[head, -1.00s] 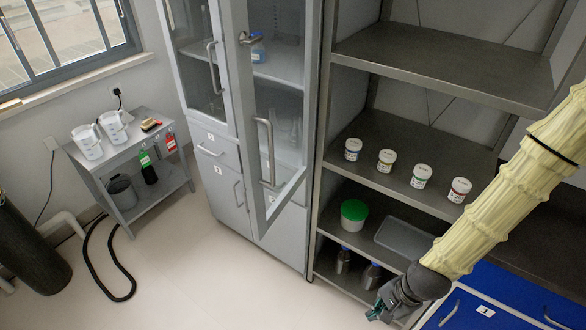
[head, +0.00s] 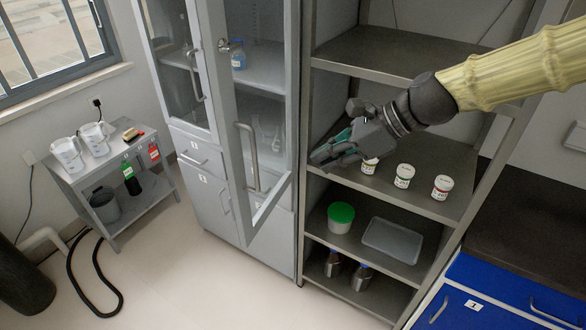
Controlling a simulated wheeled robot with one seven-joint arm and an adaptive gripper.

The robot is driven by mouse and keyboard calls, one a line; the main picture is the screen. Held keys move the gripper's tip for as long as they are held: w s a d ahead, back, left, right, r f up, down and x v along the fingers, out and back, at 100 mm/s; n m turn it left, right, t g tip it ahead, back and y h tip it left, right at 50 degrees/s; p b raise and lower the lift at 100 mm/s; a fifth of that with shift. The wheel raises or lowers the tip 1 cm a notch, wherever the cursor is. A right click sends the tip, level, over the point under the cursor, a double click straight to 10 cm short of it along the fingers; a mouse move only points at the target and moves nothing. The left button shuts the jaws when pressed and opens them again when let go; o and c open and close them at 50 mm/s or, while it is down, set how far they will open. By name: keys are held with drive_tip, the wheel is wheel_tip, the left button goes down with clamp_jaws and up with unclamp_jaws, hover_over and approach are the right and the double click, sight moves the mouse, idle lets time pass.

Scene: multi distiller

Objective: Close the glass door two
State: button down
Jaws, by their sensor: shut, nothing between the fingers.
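Glass door two (head: 237,130) is the framed glass door on the right side of the grey cabinet. It stands ajar, swung out toward me, with its free edge on the left and its curved metal handle (head: 247,156) facing me. Through the opening and glass I see a blue-capped bottle and glassware on the inner shelves. My gripper (head: 318,158) is shut and empty. It is in front of the open shelf rack, to the right of the door's frame and apart from the handle, pointing left. It hides one jar on the rack.
The open rack (head: 385,62) holds small jars (head: 404,175), a green-lidded tub (head: 341,217), a grey tray (head: 391,240) and bottles. The left cabinet door (head: 180,60) looks shut. A small side table (head: 115,165) stands left. The floor before the cabinet is clear.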

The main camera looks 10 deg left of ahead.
drive_tip(key=a+r+p+x, duration=0.1)
drive_tip(key=p+x, duration=0.3)
drive_tip(key=x, duration=0.8)
drive_tip(key=shift+a+r, duration=0.2)
drive_tip(key=shift+a, duration=0.45)
drive_tip(key=shift+a, duration=0.15)
